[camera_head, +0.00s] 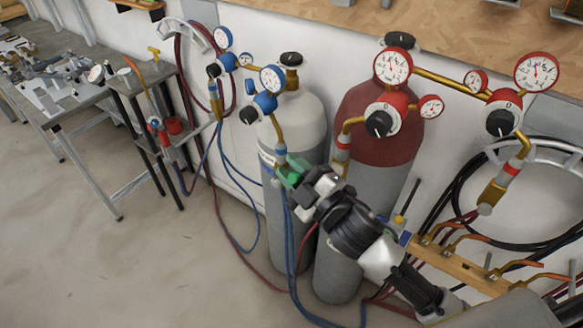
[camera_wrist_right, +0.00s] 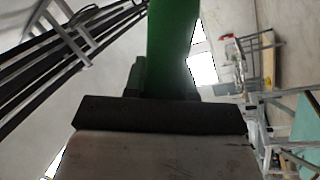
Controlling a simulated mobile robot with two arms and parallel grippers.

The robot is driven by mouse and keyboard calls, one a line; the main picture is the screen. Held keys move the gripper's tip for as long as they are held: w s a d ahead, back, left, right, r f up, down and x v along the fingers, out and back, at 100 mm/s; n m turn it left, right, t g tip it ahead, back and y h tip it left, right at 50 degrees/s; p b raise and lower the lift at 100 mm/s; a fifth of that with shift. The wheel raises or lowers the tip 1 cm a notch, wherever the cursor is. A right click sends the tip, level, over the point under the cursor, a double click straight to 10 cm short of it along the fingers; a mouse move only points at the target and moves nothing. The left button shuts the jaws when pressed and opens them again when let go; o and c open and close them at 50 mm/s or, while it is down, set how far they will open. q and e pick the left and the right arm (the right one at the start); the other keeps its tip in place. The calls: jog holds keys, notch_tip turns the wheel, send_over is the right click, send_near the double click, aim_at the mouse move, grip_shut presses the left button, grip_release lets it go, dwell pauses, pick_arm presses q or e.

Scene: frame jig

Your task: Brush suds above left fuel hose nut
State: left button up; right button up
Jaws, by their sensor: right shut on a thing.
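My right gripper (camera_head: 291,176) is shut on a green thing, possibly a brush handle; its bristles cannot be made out. The green thing (camera_wrist_right: 172,45) fills the top middle of the right wrist view. In the head view the gripper is in front of the cylinders, just below the brass outlet and nut (camera_head: 281,150) of the blue regulator; contact cannot be told. The left red regulator (camera_head: 386,118) has a brass outlet with a red-banded nut (camera_head: 342,148), up and right of the gripper. No suds can be made out. My left gripper is not in view.
A grey-white cylinder (camera_head: 298,112) and a red-topped cylinder (camera_head: 372,128) stand by the wall. Blue and red hoses hang around them. A small dark stand (camera_head: 130,90) and a grey workbench (camera_head: 45,110) are at left. A wooden torch rack (camera_head: 460,268) is at lower right. Floor at left is clear.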

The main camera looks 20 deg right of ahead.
jog(key=shift+w+d, duration=0.45)
jog(key=shift+d, duration=0.15)
dwell(0.4)
jog(key=shift+p, duration=0.65)
dwell(0.9)
jog(key=shift+s+a+p, duration=0.15)
jog(key=shift+s+a, duration=0.45)
jog(key=shift+a, duration=0.2)
jog(key=shift+s+a+p, duration=0.15)
jog(key=shift+s+a, duration=0.45)
jog(key=shift+a, duration=0.15)
jog(key=shift+s+a, duration=0.65)
jog(key=shift+a, duration=0.2)
